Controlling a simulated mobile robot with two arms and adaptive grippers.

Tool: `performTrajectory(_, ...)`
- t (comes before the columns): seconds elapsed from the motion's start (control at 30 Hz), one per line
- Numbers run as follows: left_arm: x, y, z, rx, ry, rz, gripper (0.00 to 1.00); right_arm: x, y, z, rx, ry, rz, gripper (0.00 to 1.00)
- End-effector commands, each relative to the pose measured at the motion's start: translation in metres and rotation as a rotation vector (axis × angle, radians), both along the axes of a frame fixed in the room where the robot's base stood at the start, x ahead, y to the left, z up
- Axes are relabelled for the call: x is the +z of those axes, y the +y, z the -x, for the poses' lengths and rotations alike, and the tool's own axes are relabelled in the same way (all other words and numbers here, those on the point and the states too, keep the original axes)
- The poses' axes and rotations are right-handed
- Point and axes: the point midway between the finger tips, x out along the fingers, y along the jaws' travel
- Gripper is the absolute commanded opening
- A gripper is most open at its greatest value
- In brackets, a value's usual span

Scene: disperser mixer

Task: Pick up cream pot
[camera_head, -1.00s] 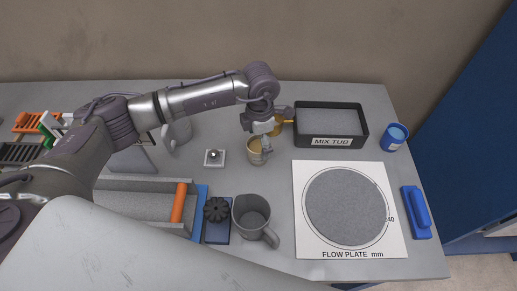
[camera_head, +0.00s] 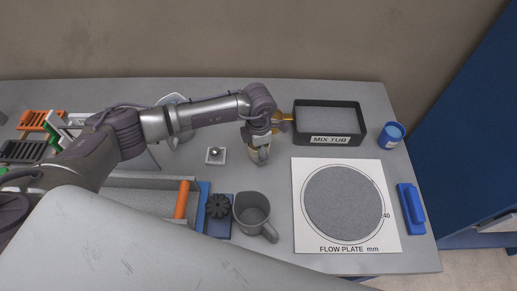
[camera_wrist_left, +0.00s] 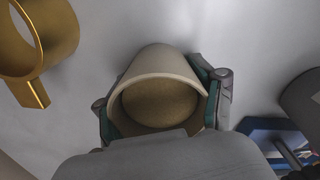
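The cream pot (camera_head: 259,155) stands on the grey table left of the mix tub, mostly covered by my left gripper (camera_head: 258,142) in the head view. In the left wrist view, the pot (camera_wrist_left: 158,98) shows its round rim and a tan-brown inside, between the green-padded fingers of the left gripper (camera_wrist_left: 160,105). The fingers lie close on both sides of the pot. I cannot tell whether they press on it. My right gripper is not in view.
The black mix tub (camera_head: 329,106) and a golden ring-like item (camera_wrist_left: 45,45) are close to the gripper. A small white plate (camera_head: 216,150), grey jug (camera_head: 246,202), flow plate (camera_head: 391,246), blue tub (camera_head: 396,127) and blue-handled tool (camera_head: 411,209) stand around.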

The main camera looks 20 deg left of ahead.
Motion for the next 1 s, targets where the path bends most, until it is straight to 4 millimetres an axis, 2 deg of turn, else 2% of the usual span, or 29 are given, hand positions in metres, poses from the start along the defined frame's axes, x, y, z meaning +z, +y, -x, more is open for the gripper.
performTrajectory(0.03, 0.000, 0.000, 0.000, 0.000, 0.000, 0.000, 0.41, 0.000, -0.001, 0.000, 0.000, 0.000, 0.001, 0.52)
performTrajectory(0.13, 0.000, 0.000, 0.000, 0.000, 0.000, 0.000, 0.24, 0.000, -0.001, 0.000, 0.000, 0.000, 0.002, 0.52)
performTrajectory(0.17, 0.000, 0.000, 0.000, 0.000, 0.000, 0.000, 0.23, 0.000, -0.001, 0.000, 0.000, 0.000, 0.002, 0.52)
performTrajectory(0.53, 0.006, 0.000, -0.001, 0.000, -0.003, 0.001, 0.22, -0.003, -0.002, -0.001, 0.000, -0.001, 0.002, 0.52)
performTrajectory(0.77, 0.035, 0.000, -0.002, -0.002, -0.008, 0.002, 0.22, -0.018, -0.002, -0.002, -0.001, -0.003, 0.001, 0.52)
performTrajectory(1.0, 0.068, -0.046, 0.022, -0.009, -0.007, 0.004, 0.22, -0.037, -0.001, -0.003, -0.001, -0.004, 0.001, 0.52)
